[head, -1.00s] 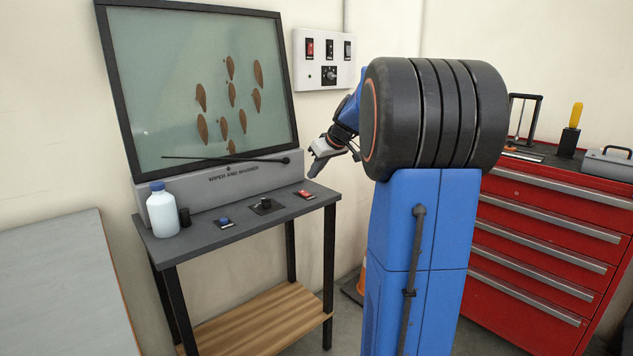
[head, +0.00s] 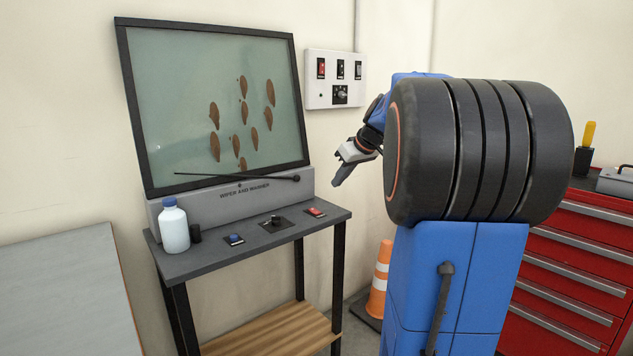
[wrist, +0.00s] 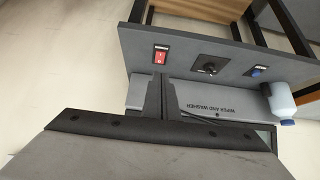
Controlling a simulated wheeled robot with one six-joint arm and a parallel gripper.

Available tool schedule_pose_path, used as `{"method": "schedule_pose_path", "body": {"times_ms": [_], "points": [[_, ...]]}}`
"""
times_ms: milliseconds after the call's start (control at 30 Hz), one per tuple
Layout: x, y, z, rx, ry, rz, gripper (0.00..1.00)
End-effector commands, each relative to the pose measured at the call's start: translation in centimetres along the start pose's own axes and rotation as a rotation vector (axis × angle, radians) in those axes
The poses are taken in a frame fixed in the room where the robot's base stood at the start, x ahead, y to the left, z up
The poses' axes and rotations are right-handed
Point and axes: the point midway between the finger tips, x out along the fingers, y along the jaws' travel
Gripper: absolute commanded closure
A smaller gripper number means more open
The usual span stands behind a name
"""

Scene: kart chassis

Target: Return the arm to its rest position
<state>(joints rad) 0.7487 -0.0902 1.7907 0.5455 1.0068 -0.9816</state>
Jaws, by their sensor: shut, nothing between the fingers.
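My gripper (head: 345,172) hangs in the air to the right of the wiper and washer stand, pointing down and left. Its fingers are together and hold nothing. In the wrist view the gripper (wrist: 159,84) shows as two dark fingers side by side, in front of the stand's bench top (wrist: 228,72). My blue arm stands behind a large black ribbed joint that hides most of its links in the head view.
The stand carries a windshield (head: 185,120) with brown spots, a wiper, a white bottle (head: 174,231), a blue button (head: 234,239), a knob (head: 276,223) and a red switch (head: 316,212). A wall panel (head: 335,79), an orange cone (head: 379,280) and a red tool cabinet (head: 570,260) stand nearby.

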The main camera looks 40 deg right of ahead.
Motion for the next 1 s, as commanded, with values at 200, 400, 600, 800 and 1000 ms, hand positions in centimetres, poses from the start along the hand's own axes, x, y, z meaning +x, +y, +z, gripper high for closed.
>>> {"method": "schedule_pose_path", "body": {"times_ms": [200, 400, 600, 800, 1000], "points": [[0.0, 0.0, 0.0, 0.000, 0.000, 0.000, 1.00], [0.0, -3.6, 0.8, 0.002, -0.021, -0.013, 1.00], [-0.3, -12.5, 4.6, 0.013, -0.084, -0.035, 1.00], [-0.8, -20.5, 10.1, 0.023, -0.146, -0.042, 1.00], [-1.5, -26.5, 16.8, 0.029, -0.196, -0.035, 1.00]]}}
